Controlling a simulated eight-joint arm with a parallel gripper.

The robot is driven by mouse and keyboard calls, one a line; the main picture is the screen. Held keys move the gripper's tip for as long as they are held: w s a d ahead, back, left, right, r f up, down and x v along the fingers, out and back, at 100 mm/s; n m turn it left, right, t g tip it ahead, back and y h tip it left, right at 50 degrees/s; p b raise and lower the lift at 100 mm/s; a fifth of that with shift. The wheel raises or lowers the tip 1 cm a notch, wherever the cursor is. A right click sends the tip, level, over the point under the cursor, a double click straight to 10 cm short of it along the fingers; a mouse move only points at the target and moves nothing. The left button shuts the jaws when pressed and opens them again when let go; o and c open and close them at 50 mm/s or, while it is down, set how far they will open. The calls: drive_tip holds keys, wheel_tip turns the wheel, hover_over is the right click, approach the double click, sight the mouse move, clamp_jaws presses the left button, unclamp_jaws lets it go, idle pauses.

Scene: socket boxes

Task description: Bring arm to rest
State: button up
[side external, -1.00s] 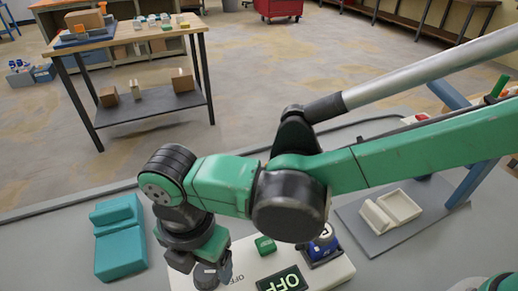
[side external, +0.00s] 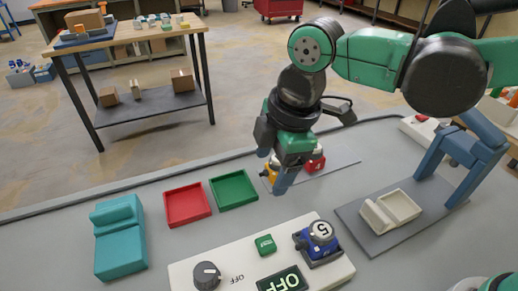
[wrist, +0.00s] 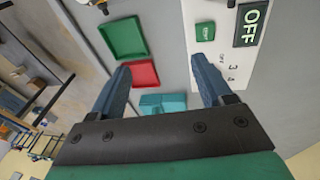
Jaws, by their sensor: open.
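My gripper (side external: 279,170) is raised above the grey table (side external: 90,275) in the side external view, with its fingers pointing down. In the wrist view my gripper (wrist: 160,85) has its two blue fingers wide apart with nothing between them. Below it lies a white control panel (side external: 225,264) with a dark knob (side external: 207,275), a green button (side external: 265,245) and a display (side external: 283,281) reading OFF. A blue block with a ball marked 5 (side external: 318,240) sits at the panel's right end. Yellow and red items (side external: 315,161) behind the gripper are partly hidden.
A red tray (side external: 187,204) and a green tray (side external: 233,189) lie empty behind the panel. A teal holder (side external: 119,238) stands at left. A cream open box (side external: 401,206) sits on a dark mat at right, beside a blue stand (side external: 435,151).

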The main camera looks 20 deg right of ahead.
drive_tip(key=s+d+m+t, duration=0.1)
drive_tip(key=d+m+t, duration=0.1)
drive_tip(key=d+m, duration=0.6)
drive_tip(key=s+d+m+t+h, duration=0.1)
drive_tip(key=s+d+m+t, duration=0.1)
drive_tip(key=d+m, duration=0.7)
drive_tip(key=d+t, duration=0.1)
drive_tip(key=d, duration=0.1)
drive_tip(key=shift+d, duration=0.4)
